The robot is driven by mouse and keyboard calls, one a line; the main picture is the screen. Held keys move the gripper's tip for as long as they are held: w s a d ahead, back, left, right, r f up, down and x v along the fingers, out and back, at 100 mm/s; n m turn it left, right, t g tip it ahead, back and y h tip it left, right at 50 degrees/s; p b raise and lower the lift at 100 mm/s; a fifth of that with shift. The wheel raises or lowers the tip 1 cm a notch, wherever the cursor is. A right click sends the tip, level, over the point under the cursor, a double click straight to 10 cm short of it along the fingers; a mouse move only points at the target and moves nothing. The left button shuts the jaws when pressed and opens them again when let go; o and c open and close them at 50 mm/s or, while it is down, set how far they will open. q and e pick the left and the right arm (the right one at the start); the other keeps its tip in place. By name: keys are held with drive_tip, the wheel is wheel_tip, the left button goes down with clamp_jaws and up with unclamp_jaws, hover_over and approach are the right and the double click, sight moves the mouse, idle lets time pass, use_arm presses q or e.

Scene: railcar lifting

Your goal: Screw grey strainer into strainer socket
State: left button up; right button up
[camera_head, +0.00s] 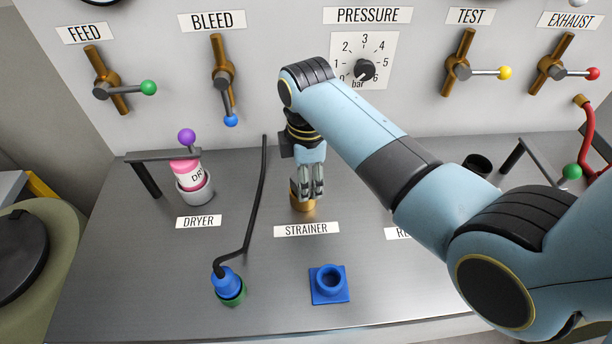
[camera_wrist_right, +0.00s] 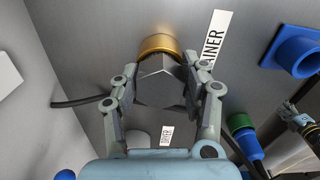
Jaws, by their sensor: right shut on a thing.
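The grey strainer (camera_wrist_right: 160,85) is between the fingers of my right gripper (camera_wrist_right: 161,92) in the right wrist view. The gripper is shut on it. The brass strainer socket (camera_wrist_right: 158,43) is directly beyond the strainer, with the two lined up. In the head view the socket (camera_head: 303,204) stands behind the STRAINER label (camera_head: 307,230), and my right gripper (camera_head: 311,192) points down over it. The fingers hide most of the strainer there. I cannot tell how deep the strainer sits in the socket.
A blue square-based holder (camera_head: 329,285) is in front. The pink dryer cartridge (camera_head: 187,174) sits in its cup at left. Valve handles and a pressure gauge (camera_head: 364,69) line the back panel.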

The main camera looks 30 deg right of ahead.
drive_tip(key=m, duration=0.4)
drive_tip(key=shift+s+a+f, duration=0.1)
drive_tip(key=shift+s+f, duration=0.15)
drive_tip(key=shift+s, duration=0.15)
drive_tip(key=m, duration=0.3)
drive_tip(key=shift+m, duration=0.3)
drive_tip(key=m, duration=0.5)
drive_tip(key=shift+s+m, duration=0.1)
drive_tip(key=shift+m, duration=0.3)
drive_tip(key=o, duration=0.7)
drive_tip(key=shift+o, duration=1.3)
drive_tip(key=shift+d, duration=0.2)
drive_tip(key=shift+w+a+r, duration=0.1)
drive_tip(key=shift+w+r, duration=0.05)
drive_tip(key=shift+w, duration=0.05)
